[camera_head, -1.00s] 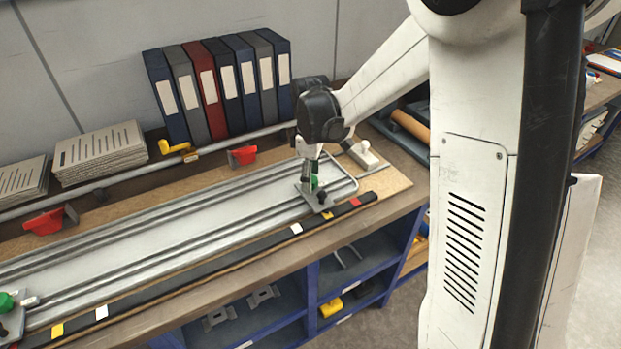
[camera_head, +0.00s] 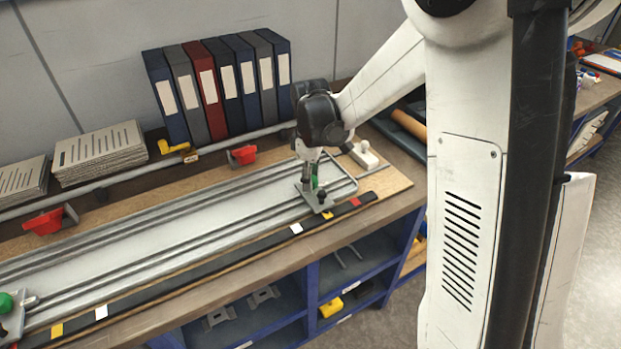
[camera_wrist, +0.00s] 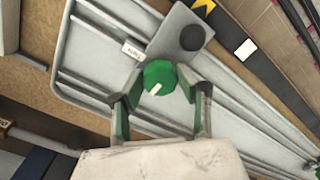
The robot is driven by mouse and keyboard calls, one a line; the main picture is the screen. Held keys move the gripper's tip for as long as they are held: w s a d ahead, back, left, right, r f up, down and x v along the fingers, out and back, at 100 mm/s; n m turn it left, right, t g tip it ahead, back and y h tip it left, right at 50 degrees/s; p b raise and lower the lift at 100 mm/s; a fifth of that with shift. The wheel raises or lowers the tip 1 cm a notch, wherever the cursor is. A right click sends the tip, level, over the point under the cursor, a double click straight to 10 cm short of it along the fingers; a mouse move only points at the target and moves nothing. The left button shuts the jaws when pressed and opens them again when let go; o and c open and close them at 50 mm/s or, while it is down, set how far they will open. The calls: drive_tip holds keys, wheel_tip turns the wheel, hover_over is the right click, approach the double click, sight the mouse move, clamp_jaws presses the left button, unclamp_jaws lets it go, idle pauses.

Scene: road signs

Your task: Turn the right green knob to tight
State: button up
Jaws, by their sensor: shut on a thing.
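The right green knob (camera_wrist: 160,78) sits on a grey metal clamp plate (camera_wrist: 187,28) at the right end of the long white sign panel (camera_head: 150,235). My gripper (camera_wrist: 160,92) is around the knob, with a green-padded finger on each side. A white mark on the knob's face points down and to the left in the wrist view. A small printed label (camera_wrist: 133,50) lies beside the knob. In the head view my gripper (camera_head: 310,184) points down at the clamp and mostly hides the knob. The left green knob (camera_head: 6,302) shows at the lower left edge.
Binders (camera_head: 215,85) and stacked slotted plates (camera_head: 100,150) stand at the back of the bench. Red clamps (camera_head: 43,222) lie behind the panel. A white block with a handle (camera_head: 364,153) is to the right of my gripper. A blue shelf (camera_head: 290,290) is below.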

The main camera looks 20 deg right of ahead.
drive_tip(key=m+b, duration=0.2)
drive_tip(key=m, duration=0.2)
drive_tip(key=shift+f, duration=0.1)
drive_tip(key=m+b, duration=0.2)
drive_tip(key=m, duration=0.2)
drive_tip(key=m+b, duration=0.1)
drive_tip(key=m, duration=0.4)
drive_tip(key=shift+m+b, duration=0.6)
drive_tip(key=shift+m, duration=1.7)
drive_tip(key=o, duration=1.1)
drive_tip(key=shift+o, duration=0.2)
